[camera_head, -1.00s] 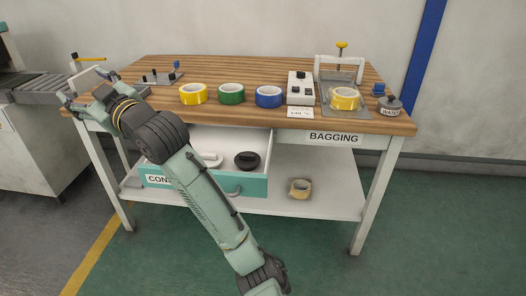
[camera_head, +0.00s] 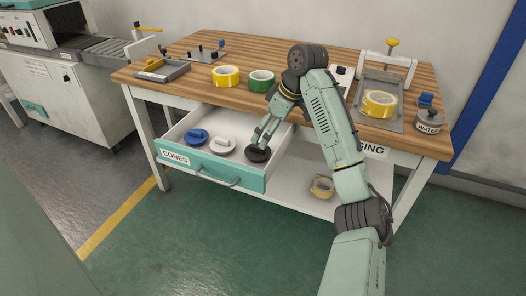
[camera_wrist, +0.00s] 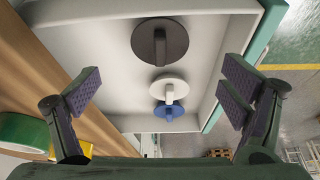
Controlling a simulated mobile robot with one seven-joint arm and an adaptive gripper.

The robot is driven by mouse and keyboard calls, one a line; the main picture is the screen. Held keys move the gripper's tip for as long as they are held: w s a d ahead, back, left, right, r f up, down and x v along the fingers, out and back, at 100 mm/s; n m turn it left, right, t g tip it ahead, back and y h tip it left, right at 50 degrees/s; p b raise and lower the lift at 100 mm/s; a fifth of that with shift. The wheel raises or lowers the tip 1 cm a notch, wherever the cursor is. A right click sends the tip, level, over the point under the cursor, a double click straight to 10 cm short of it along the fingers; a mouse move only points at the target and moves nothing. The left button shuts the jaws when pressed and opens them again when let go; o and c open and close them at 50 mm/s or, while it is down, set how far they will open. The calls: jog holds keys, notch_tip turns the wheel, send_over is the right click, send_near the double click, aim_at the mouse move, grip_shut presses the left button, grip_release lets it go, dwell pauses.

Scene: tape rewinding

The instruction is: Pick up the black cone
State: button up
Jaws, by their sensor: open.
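The black cone (camera_head: 258,154) lies in the right part of the open drawer marked CONES (camera_head: 240,184). In the wrist view the black cone (camera_wrist: 174,38) is a dark disc with a raised middle grip, near the top centre. My gripper (camera_head: 262,138) points down into the drawer just above the black cone and partly covers it. In the wrist view my gripper (camera_wrist: 162,92) is open, with its pads wide apart on either side of the row of cones and nothing between them.
A white cone (camera_head: 222,146) and a blue cone (camera_head: 197,137) lie left of the black one in the drawer. Yellow tape (camera_head: 226,76) and green tape (camera_head: 262,80) stand on the wooden tabletop (camera_head: 205,92) behind. A tape roll (camera_head: 322,187) sits on the lower shelf.

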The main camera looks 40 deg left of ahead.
aim_at(258, 151)
jog(key=p+x, duration=0.1)
jog(key=x, duration=0.8)
jog(key=shift+a+f, duration=0.2)
jog(key=shift+a, duration=0.05)
jog(key=c, duration=1.1)
